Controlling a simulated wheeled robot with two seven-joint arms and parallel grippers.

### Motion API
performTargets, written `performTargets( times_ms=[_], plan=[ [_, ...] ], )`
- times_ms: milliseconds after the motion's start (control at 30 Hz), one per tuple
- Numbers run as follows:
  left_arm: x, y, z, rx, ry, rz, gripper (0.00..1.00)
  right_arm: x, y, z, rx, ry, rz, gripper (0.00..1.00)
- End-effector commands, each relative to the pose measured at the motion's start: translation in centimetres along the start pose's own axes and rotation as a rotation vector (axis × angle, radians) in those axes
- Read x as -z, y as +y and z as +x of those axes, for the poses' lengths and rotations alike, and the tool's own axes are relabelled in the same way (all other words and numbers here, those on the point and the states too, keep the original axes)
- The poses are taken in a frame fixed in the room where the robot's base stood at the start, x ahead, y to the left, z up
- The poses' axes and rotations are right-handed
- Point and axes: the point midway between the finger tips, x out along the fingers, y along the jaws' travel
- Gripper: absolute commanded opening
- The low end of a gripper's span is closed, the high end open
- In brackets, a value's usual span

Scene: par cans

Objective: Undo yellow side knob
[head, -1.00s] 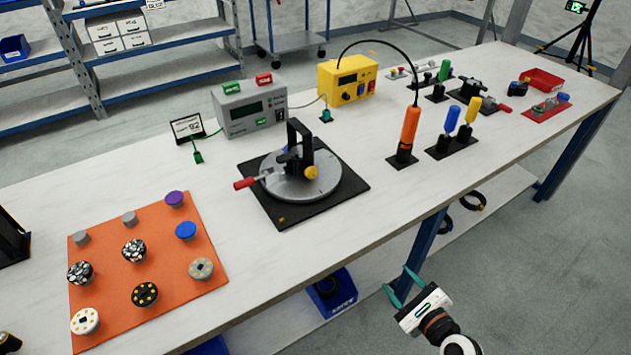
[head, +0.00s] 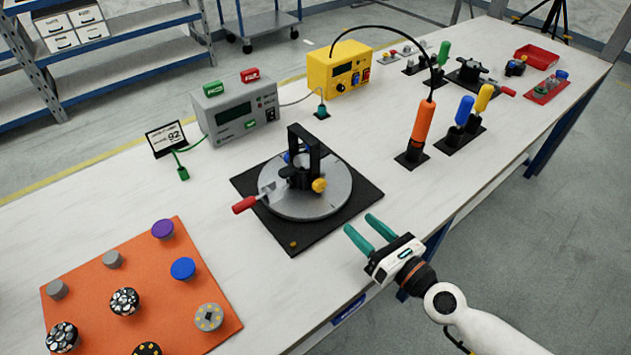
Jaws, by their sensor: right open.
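The yellow side knob (head: 319,185) sits on the near right side of a black upright bracket (head: 303,150). The bracket stands on a round grey turntable (head: 325,205) on a black base plate (head: 293,243). A lever with a red handle (head: 244,205) sticks out to the left. My left gripper is not in view.
An orange mat (head: 190,325) with several round caps lies at the left. An orange screwdriver (head: 422,122) and blue and yellow handled tools stand at the right. A grey box (head: 237,115) and a yellow box (head: 340,70) stand behind.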

Motion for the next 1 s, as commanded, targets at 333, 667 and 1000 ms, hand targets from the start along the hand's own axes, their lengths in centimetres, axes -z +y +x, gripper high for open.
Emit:
performTargets(
  times_ms=[333, 667, 1000],
  plan=[
    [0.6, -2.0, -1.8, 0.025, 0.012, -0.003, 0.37, 0.4, -0.1, 4.8, -0.001, 0.004, 0.000, 0.50],
    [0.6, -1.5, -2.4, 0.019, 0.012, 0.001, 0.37, 0.1, 0.0, 10.6, -0.001, 0.001, 0.000, 0.50],
    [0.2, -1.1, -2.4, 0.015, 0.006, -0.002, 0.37, 0.0, 0.0, 12.0, -0.001, 0.000, -0.001, 0.50]
  ],
)
